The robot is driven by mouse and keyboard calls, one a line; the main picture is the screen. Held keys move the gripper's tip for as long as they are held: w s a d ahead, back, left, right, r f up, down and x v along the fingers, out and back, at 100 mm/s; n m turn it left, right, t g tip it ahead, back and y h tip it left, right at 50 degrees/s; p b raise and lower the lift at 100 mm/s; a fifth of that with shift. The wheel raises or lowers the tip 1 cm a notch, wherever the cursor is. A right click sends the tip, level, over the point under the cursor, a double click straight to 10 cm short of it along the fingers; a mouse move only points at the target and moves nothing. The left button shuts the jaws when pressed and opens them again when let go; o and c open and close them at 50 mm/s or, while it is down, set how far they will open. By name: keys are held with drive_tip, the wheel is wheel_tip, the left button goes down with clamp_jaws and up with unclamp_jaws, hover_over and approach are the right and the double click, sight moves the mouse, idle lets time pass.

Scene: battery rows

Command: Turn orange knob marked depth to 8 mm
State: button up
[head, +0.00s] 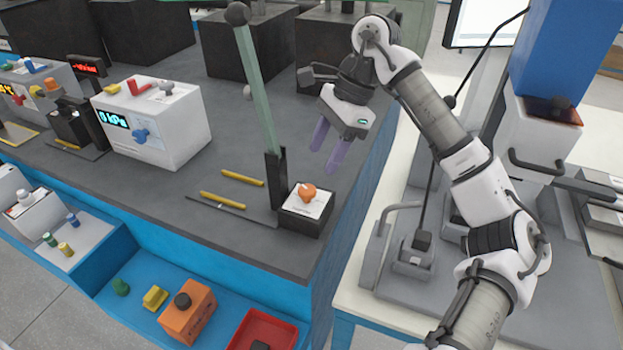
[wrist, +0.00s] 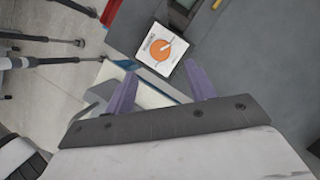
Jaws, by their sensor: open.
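The orange knob (head: 308,191) sits on a small dark box with a white top plate (head: 306,202) at the front right corner of the dark bench top. In the wrist view the orange knob (wrist: 165,50) shows as a disc with a pale pointer line, on the white plate with small lettering too small to read. My gripper (head: 325,150) is above and behind the knob in the head view, with its purple fingers pointing down. In the wrist view its fingertips (wrist: 160,72) are apart, with nothing between them, and the knob lies beyond them.
A tall green lever (head: 256,85) rises from a dark bracket just left of the knob box. Yellow bars (head: 223,200) lie left of it. A white box with a blue knob (head: 152,125) stands further left. A red tray (head: 264,330) sits below the bench edge.

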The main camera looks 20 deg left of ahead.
sight(308, 189)
drive_tip(key=p+x, duration=0.1)
drive_tip(key=x, duration=0.7)
drive_tip(key=c, duration=1)
